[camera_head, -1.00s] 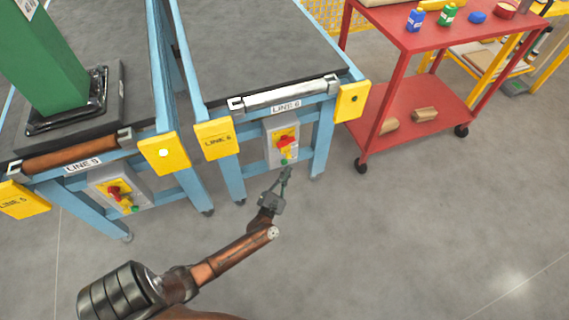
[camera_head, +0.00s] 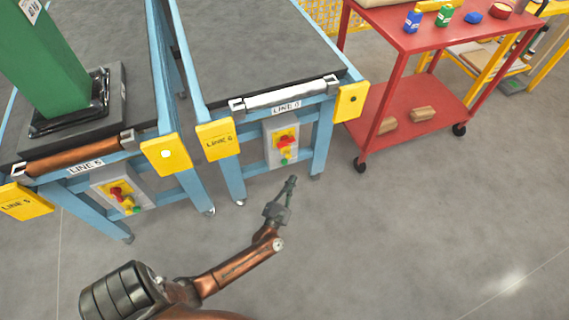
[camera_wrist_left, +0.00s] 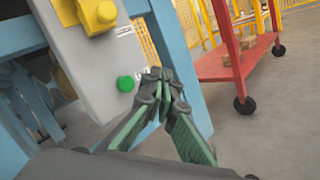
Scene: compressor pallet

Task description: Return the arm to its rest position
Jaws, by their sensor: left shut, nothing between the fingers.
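My left gripper (camera_head: 291,181) is shut and empty in the head view, held over the grey floor in front of the LINE 6 table. Its fingertips also show in the left wrist view (camera_wrist_left: 160,78), closed together, with the control box (camera_wrist_left: 90,50) and its green button (camera_wrist_left: 125,84) beyond them. In the head view the LINE 6 control box (camera_head: 270,148) hangs under the table's front edge, with a red switch on a yellow plate and a green button below. The gripper is apart from the box. My right gripper is not in view.
The LINE 6 table (camera_head: 250,45) has light blue legs. The LINE 5 table (camera_head: 115,35) stands left of it, with its own control box (camera_head: 122,193) and a green column (camera_head: 50,65). A red cart (camera_head: 425,75) stands at right. The floor (camera_head: 400,240) at lower right is clear.

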